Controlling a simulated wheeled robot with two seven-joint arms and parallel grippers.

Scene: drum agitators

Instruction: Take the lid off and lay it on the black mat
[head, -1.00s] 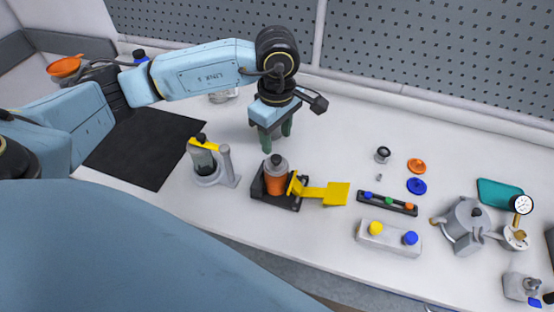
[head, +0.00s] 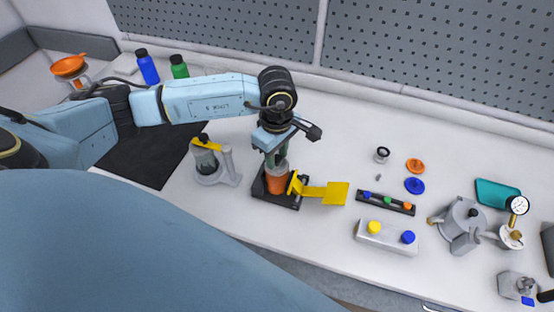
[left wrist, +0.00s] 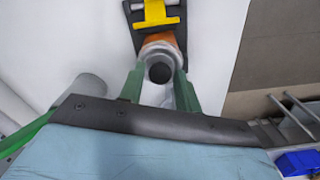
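The orange jar (head: 276,185) stands upright in a black holder (head: 288,204) with a yellow clamp. Its grey lid (left wrist: 162,55) has a dark knob (left wrist: 160,73) on top. My left gripper (head: 276,158) points down over the jar. In the left wrist view its green fingers (left wrist: 160,80) lie on both sides of the lid, close against it, and I cannot tell whether they grip it. The lid is partly hidden by the fingers in the head view. The black mat (head: 130,155) lies at the left, partly behind my arm. My right gripper is not in view.
A grey stand with a yellow-topped vessel (head: 206,160) stands between mat and jar. Blue (head: 147,68) and green (head: 179,67) bottles stand behind my arm. Caps, a peg strip (head: 388,203) and a grey pot (head: 462,220) occupy the right. The bench behind the jar is fairly clear.

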